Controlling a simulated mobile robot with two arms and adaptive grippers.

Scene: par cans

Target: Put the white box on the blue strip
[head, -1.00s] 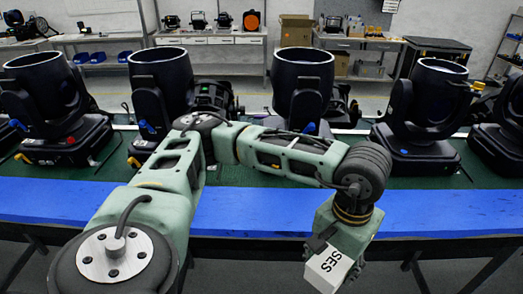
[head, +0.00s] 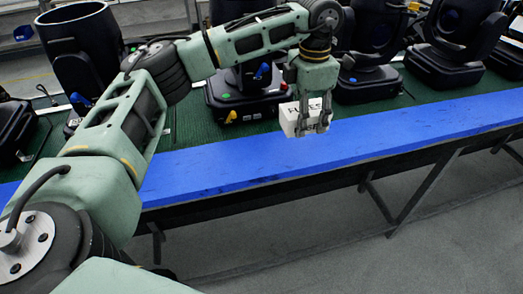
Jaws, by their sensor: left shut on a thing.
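The white box (head: 289,119) with dark lettering hangs from my left gripper (head: 314,125), whose fingers are shut on it. In the head view the box and gripper appear over the far edge of the blue strip (head: 225,163), near the middle of the picture. I cannot tell whether the box touches the strip or is above it. The strip runs along the near edge of the table, and its part below the box is bare. Part of the box is hidden by the fingers. My right gripper is not in view.
Several black stage lights, one of them at the left (head: 82,48), stand on the green table surface (head: 190,125) behind the strip. One light stands close behind my left gripper. The strip is clear on both sides. Grey floor (head: 330,240) lies in front of the table.

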